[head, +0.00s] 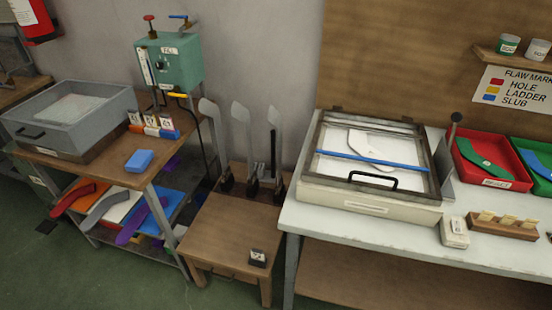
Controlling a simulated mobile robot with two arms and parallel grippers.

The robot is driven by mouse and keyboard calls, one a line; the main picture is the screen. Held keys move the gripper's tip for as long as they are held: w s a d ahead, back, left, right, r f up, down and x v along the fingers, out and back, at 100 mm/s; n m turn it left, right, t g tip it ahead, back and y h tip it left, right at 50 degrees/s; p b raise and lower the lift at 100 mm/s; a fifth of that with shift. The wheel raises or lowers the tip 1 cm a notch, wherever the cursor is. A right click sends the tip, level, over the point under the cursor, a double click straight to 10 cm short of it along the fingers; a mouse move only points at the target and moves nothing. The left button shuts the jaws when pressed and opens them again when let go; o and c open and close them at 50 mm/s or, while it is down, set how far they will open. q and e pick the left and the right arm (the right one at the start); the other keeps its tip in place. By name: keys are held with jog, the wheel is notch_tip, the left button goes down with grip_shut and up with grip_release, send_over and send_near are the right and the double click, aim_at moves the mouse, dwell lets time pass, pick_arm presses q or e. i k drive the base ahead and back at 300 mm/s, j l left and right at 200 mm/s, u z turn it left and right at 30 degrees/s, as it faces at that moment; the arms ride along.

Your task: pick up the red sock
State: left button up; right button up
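Several socks lie on the lower shelf of the left table. The leftmost is a red-orange sock (77,197), lying flat with its foot toward the front left. A grey sock (103,206) and a purple sock (134,228) lie to its right. The tabletop above hides part of the shelf. Neither of my grippers is in view.
The left table (62,156) bears a grey basin (70,118) and a blue block (139,160). A low wooden stand (225,228) holds upright boards. The right bench (335,225) bears a framed light box (368,208), a red tray (520,184) and a green tray (540,153).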

aim_at(72, 197)
jog(key=j+u, duration=0.1)
jog(key=u, duration=0.65)
jog(key=j+u, duration=0.15)
jog(key=u, duration=0.6)
jog(key=i+j+z, duration=0.2)
jog(key=i+j, duration=0.5)
